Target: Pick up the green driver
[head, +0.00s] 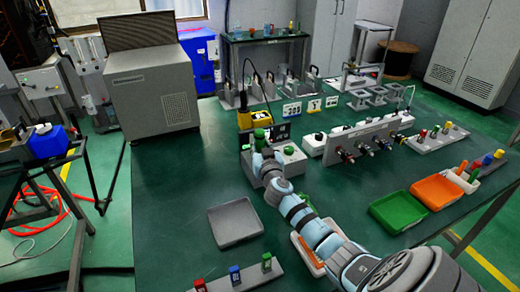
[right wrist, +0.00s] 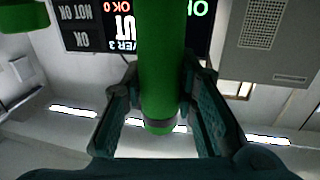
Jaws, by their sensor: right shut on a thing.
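The green driver (head: 260,134) stands out above my right gripper (head: 261,148) in the head view, near the middle of the green table. In the right wrist view the green driver (right wrist: 162,65) is a thick green cylinder, upright in the picture, between the two dark fingers of my right gripper (right wrist: 160,110). The fingers are shut on it. A dark screen (right wrist: 122,25) with white, red and green lettering is behind it, partly hidden by the driver. My left gripper does not show.
A grey box (head: 289,163) with a green button is right beside the gripper. A grey tray (head: 235,222) lies nearer. A green tray (head: 398,212) and an orange tray (head: 436,190) lie to the right. A tool row (head: 362,138) stands behind. The table's left part is clear.

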